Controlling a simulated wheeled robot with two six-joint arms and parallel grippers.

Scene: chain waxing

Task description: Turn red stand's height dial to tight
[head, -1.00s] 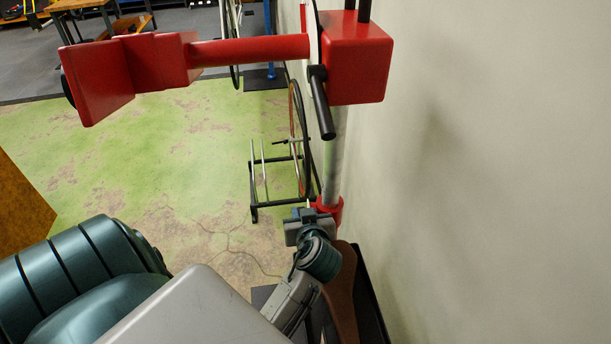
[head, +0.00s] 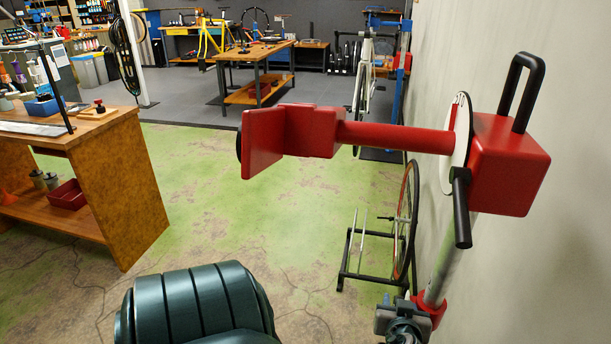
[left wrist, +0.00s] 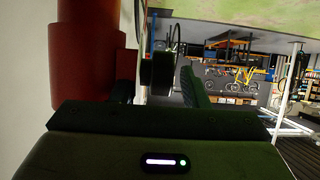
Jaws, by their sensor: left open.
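The red stand stands by the wall at right in the head view, with a red clamp arm (head: 395,137), a red head block (head: 508,165) and a grey post (head: 443,265). A red collar (head: 432,309) sits low on the post, and a large red part (left wrist: 80,60) fills the left of the left wrist view. My left gripper (head: 405,308) is beside the collar, partly cut off by the bottom edge. In the left wrist view, a round black dial (left wrist: 158,70) sits between its open fingers; contact is unclear. The dial's markings are not readable. My right gripper is out of view.
A wheel (head: 406,220) and a black floor rack (head: 368,255) stand behind the post. The wall (head: 575,240) is close on the right. A wooden workbench (head: 130,185) stands at left, with open green floor (head: 270,210) between.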

